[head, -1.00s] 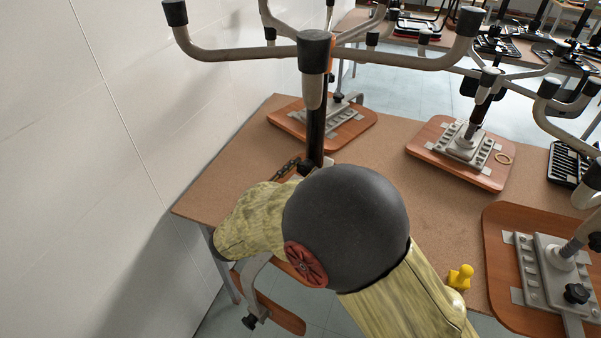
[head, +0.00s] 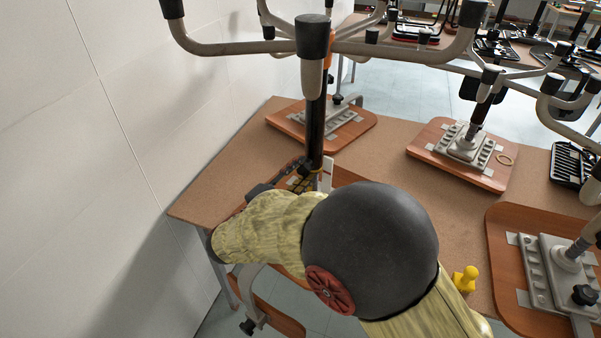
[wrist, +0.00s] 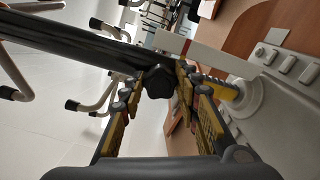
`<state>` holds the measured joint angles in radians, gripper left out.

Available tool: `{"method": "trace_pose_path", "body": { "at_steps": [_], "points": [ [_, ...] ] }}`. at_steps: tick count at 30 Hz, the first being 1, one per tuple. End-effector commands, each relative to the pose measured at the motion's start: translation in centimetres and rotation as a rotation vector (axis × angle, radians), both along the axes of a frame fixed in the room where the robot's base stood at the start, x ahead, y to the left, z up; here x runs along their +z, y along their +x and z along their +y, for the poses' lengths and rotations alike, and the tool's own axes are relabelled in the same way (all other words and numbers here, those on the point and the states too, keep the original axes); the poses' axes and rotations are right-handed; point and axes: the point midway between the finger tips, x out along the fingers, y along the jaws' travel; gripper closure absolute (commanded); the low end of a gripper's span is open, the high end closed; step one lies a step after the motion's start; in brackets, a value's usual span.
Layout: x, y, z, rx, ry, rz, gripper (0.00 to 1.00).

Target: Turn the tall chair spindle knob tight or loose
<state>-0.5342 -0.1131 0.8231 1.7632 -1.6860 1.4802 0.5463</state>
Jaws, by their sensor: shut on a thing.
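The tall chair stands upside down on the near table, its black spindle (head: 315,130) rising to the pale star base (head: 360,45). In the wrist view the spindle (wrist: 75,52) runs in from the left. The black knob (wrist: 158,84) sits on the spindle's side, between the two yellow-and-black fingers of my gripper (wrist: 158,74). The fingers are shut on the knob, one on each side. In the head view my gripper (head: 290,180) is at the spindle's lower end, partly hidden by my arm, and the knob cannot be made out.
Other upturned chairs stand on wooden seats to the right (head: 540,262) and behind (head: 462,150). A yellow piece (head: 465,279) lies near the table's (head: 400,165) front edge. A white wall (head: 80,170) is close on the left. A white bar (wrist: 205,52) crosses beside the fingers.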

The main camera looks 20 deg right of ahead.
Motion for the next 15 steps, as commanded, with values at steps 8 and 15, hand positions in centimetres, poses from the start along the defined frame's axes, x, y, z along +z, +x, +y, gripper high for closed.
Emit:
{"method": "trace_pose_path", "body": {
  "at_steps": [8, 15],
  "points": [
    [-0.17, -0.03, -0.01, 0.001, 0.060, -0.072, 0.93],
    [-0.20, -0.05, -0.01, 0.001, 0.074, -0.089, 0.93]
  ]
}}
